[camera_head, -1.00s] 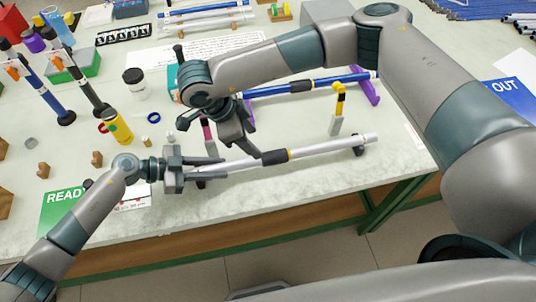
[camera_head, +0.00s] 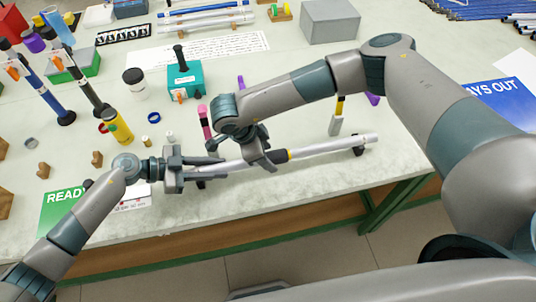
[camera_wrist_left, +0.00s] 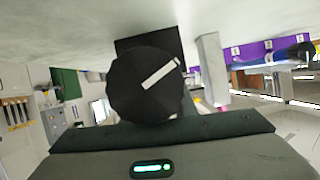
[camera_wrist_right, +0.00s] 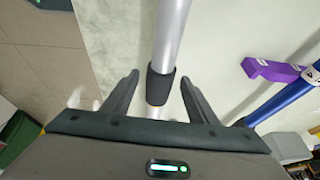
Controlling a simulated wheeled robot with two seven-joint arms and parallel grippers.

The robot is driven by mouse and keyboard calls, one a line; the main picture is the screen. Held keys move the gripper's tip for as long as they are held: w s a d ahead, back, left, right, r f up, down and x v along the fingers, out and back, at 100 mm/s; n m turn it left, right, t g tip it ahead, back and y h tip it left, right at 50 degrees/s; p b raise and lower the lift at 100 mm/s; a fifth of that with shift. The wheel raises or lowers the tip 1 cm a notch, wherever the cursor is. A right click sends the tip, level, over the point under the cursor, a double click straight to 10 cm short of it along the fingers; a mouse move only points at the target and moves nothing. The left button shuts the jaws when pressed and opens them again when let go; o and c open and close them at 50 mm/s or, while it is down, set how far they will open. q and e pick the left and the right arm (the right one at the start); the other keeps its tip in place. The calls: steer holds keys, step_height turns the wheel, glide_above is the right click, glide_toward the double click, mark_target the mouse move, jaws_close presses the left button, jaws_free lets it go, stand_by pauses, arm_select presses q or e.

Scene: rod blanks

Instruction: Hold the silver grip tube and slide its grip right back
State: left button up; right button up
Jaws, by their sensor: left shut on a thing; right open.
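The silver grip tube (camera_head: 330,146) lies nearly level along the front of the table, its right end on a dark support (camera_head: 358,151). My left gripper (camera_head: 200,172) is shut on its left end. In the left wrist view a dark round end cap with a white mark (camera_wrist_left: 145,85) faces the camera. The black grip (camera_wrist_right: 160,84) sits around the tube, with a yellow band (camera_head: 289,155) beside it. My right gripper (camera_wrist_right: 160,95) is open, with a finger on each side of the tube at the grip. In the head view the right gripper (camera_head: 262,152) partly hides the grip.
Behind the tube a blue tube (camera_wrist_right: 290,98) rests on a purple support (camera_wrist_right: 270,70). A grey upright with a yellow and black top (camera_head: 336,122) and a pink upright (camera_head: 205,122) stand close by. A teal box (camera_head: 185,78) stands farther back.

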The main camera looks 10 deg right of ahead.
mark_target(236, 162)
steer(key=shift+d+f, duration=0.15)
steer(key=shift+f, duration=0.2)
jaws_close()
steer(key=a, duration=0.9)
steer(key=shift+a, duration=0.4)
steer(key=shift+d, duration=0.1)
jaws_free()
steer(key=shift+r, duration=0.15)
